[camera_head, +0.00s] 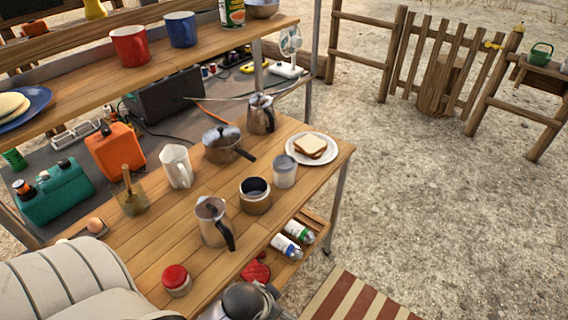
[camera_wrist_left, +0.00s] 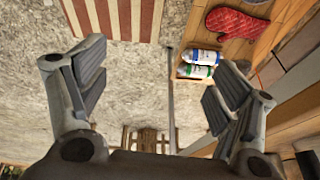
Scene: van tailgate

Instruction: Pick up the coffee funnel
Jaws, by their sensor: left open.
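I cannot make out the coffee funnel for certain. In the head view a short metal cup-like pot part (camera_head: 255,196) with a dark opening stands on the wooden worktop; whether a funnel sits in it I cannot tell. A metal pot with a black handle (camera_head: 212,222) stands to its front left. A small translucent container (camera_head: 284,171) stands to its back right. In the left wrist view my left gripper (camera_wrist_left: 158,88) is open, with nothing between its fingers. My right gripper is not in view.
The worktop (camera_head: 150,240) also holds a saucepan (camera_head: 222,146), a moka pot (camera_head: 261,115), a white jug (camera_head: 176,166), a sandwich plate (camera_head: 326,158) and a red-lidded jar (camera_head: 176,280). Bottles (camera_head: 286,246) lie on a lower shelf. A striped rug (camera_head: 355,300) lies on the ground.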

